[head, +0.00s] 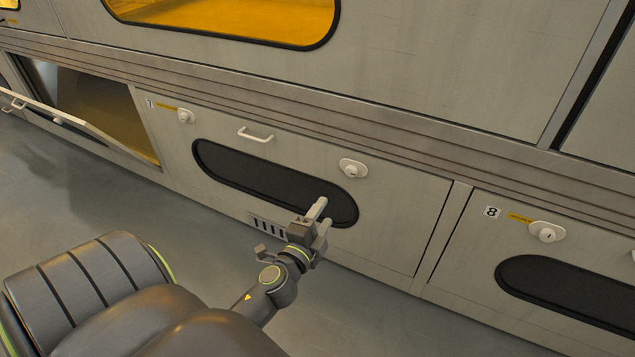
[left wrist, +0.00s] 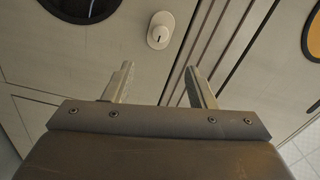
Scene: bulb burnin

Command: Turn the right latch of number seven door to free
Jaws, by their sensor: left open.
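The number seven door (head: 400,215) is a closed grey panel with a dark oval window. Its right latch (head: 352,168) is a white oval plate with a round knob, above the window's right end. The latch also shows in the left wrist view (left wrist: 160,30), beyond the fingertips, with a small dark slot on its knob. My left gripper (head: 321,217) is open and empty, below the latch in the head view and in front of the window's right end. It is apart from the latch. My right gripper is in neither view.
The door's left latch (head: 185,116) and white handle (head: 256,134) are to the left. Further left, a neighbouring door (head: 95,130) hangs open. Door eight's latch (head: 546,232) is at the right. Grey floor (head: 150,215) is clear in front.

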